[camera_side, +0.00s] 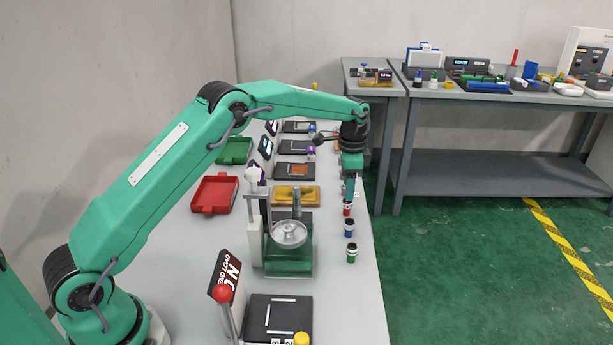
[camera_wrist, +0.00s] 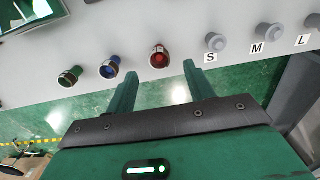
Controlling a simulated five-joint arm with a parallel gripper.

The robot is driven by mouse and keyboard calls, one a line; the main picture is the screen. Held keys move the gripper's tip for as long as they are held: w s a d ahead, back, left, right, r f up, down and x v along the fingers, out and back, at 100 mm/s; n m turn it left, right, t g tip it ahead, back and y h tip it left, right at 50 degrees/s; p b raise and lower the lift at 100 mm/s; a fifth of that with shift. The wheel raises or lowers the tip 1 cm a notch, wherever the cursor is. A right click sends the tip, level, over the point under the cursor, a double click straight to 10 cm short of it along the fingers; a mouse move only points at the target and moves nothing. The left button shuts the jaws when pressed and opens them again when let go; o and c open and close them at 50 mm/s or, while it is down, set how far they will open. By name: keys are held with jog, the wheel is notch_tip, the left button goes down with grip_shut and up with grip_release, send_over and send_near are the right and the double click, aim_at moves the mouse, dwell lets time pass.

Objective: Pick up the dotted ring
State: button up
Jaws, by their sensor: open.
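Three small round ring-like pieces stand in a row along the table's edge: a green one (camera_side: 351,254), a blue one (camera_side: 349,229) and a red one (camera_side: 347,211). In the wrist view the green one (camera_wrist: 70,76) is at left, the blue one (camera_wrist: 110,68) is beside it, and the red one (camera_wrist: 159,57) is nearest my fingers. Their markings are too small to tell which is dotted. My gripper (camera_wrist: 159,72) is open and empty. In the wrist view the red piece shows between and just beyond the fingertips; contact cannot be told.
Grey pegs labelled S (camera_wrist: 215,42), M (camera_wrist: 270,32) and L (camera_wrist: 313,20) stand right of the red piece. A round metal plate on a green fixture (camera_side: 289,264) stands left of the row. Red (camera_side: 213,207) and green (camera_side: 235,160) trays lie farther left.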

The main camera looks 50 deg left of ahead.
jog(key=shift+s+f, duration=0.1)
jog(key=shift+f, duration=2)
jog(key=c, duration=1)
